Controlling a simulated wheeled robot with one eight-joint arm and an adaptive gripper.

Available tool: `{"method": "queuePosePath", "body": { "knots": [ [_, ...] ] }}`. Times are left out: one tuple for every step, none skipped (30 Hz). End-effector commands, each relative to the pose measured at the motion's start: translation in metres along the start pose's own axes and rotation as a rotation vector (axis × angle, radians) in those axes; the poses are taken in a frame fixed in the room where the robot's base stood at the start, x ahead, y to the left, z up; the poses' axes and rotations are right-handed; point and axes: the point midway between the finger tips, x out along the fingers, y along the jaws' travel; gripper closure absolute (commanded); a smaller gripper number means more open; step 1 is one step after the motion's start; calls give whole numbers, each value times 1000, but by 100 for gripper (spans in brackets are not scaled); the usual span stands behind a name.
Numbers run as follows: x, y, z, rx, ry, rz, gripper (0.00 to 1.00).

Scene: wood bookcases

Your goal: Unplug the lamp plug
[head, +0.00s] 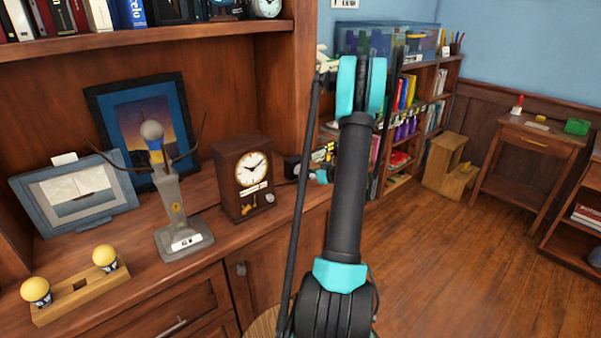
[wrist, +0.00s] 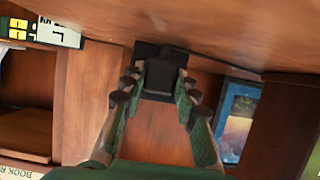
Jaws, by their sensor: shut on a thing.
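My gripper (wrist: 158,92) shows in the wrist view with its two fingers closed on the sides of a black block, which looks like the lamp plug (wrist: 159,77). A dark piece is directly behind the block; I cannot tell whether the two are joined. In the head view my gripper (head: 318,163) is partly hidden by my arm, right of the clock, with a black block (head: 292,167) at its tip. The lamp (head: 172,200), with a grey base and round bulb, stands upright on the cabinet top. I cannot trace its cord.
A brown clock (head: 243,178) stands close left of my gripper. Picture frames (head: 75,195) and a wooden holder (head: 82,290) with yellow bulbs are farther left. A bookcase (head: 437,85) and small desk (head: 530,140) stand behind at right. The floor (head: 455,270) at right is clear.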

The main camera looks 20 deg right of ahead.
Motion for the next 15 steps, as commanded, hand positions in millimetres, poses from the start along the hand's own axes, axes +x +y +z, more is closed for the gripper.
{"method": "queuePosePath", "body": {
  "knots": [
    [-2, 0, 1, 0, 0, 1, 100],
    [-3, 0, 1, 0, 0, 1, 100],
    [-4, 0, 2, 0, 0, 1, 100],
    [-5, 0, 2, 0, 0, 1, 100],
    [-6, 0, 2, 0, 0, 1, 100],
    [-8, 1, 3, 0, 0, 1, 100],
    [-9, 1, 4, 0, 0, 2, 100],
    [-10, 1, 4, 0, 0, 2, 100],
    [-11, 1, 5, 0, 0, 2, 100],
    [-12, 1, 5, 0, 0, 2, 100],
    [-13, 1, 5, 0, 0, 2, 100],
    [-14, 1, 6, 0, 0, 1, 100],
    [-15, 1, 6, 0, 0, 1, 100],
    [-16, 1, 7, 0, 0, 1, 100],
    [-18, 0, 8, 0, 0, 1, 100]
  ]
}}
